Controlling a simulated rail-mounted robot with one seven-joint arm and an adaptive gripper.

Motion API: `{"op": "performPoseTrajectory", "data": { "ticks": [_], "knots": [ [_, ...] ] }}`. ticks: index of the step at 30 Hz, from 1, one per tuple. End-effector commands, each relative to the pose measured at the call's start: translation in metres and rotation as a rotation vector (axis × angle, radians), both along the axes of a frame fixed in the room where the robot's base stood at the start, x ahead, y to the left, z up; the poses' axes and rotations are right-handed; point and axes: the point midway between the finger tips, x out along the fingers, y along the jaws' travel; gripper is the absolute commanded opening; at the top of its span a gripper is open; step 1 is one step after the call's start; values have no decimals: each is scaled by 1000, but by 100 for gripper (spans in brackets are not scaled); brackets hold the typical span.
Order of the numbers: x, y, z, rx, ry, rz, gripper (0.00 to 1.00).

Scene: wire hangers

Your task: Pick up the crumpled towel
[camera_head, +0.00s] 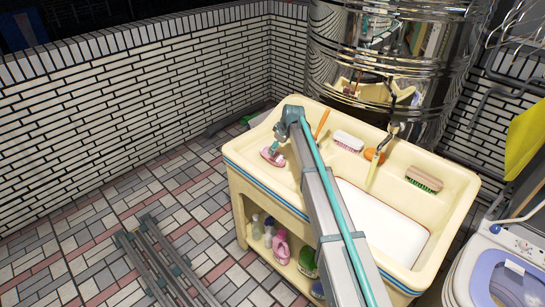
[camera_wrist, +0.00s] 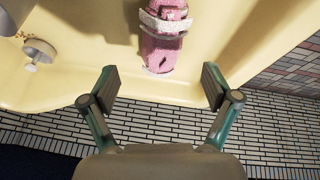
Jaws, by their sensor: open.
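No crumpled towel can be told for sure in either view. A pink object with a white band (camera_wrist: 163,35) lies on the cream sink unit's ledge in the wrist view, ahead of my gripper and roughly centred between the fingers. It also shows at the ledge's left end in the head view (camera_head: 271,158); I cannot tell if it is cloth. My gripper (camera_wrist: 163,88) is open with nothing between its fingers. In the head view, my gripper (camera_head: 280,139) is close to the pink object, partly hidden by my arm. A yellow cloth (camera_head: 526,140) hangs at the far right.
The cream sink unit (camera_head: 238,160) holds a white brush (camera_head: 348,141), an orange item (camera_head: 374,155) and a brown brush (camera_head: 424,178). A faucet (camera_head: 383,150) rises at the basin. Bottles and pink items stand on its lower shelf. A shiny metal tank (camera_head: 350,60) stands behind.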

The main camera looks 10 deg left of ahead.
Motion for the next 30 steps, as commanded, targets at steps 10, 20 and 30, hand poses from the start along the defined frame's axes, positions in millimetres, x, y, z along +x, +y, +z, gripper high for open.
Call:
{"op": "performPoseTrajectory", "data": {
  "ticks": [10, 20, 30],
  "knots": [
    [10, 9, -31, -2, -1, -1, 87],
    [19, 21, -64, -2, 0, -2, 87],
    [21, 24, -77, -1, -2, -1, 87]
  ]
}}
